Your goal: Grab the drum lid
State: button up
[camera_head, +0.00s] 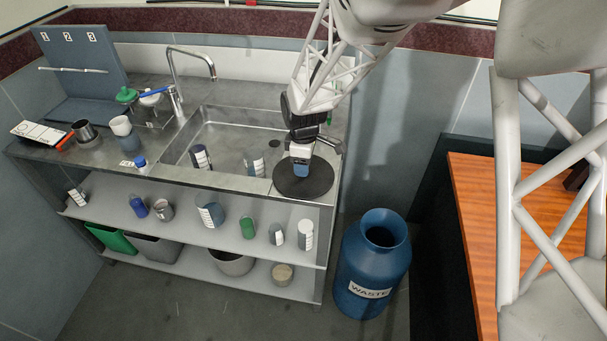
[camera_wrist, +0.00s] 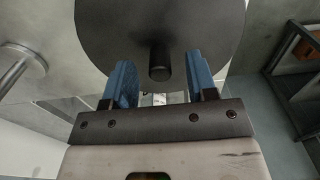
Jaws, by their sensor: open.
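The drum lid (camera_head: 318,187) is a flat black disc lying on the counter's front right corner, beside the sink. In the wrist view the lid (camera_wrist: 160,20) fills the top middle, and its short dark knob (camera_wrist: 159,72) points toward my gripper. My gripper (camera_head: 301,172) is over the lid, pointing down. In the wrist view its two blue fingers (camera_wrist: 159,62) are apart, one on each side of the knob, with visible gaps. They do not appear to touch it. The blue waste drum (camera_head: 362,262) stands on the floor at the right with its mouth open.
The sink (camera_head: 225,135) and its tall faucet (camera_head: 190,55) lie left of the lid. Cups and a rack (camera_head: 85,65) stand at the counter's left. Shelves below hold several cans and bins. An orange wooden table (camera_head: 475,215) is at the right.

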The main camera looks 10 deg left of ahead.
jog(key=shift+f, duration=0.95)
grip_shut()
jog(key=shift+r, duration=0.15)
jog(key=shift+r, duration=0.45)
notch_tip(320, 180, up, 2)
jog(key=shift+s+r, duration=0.15)
jog(key=shift+r, duration=0.1)
jog(key=s+d+r, duration=0.1)
jog(key=s+d, duration=0.6)
jog(key=s, duration=0.7)
jog(key=shift+d+r, duration=0.15)
jog(key=shift+r, duration=0.05)
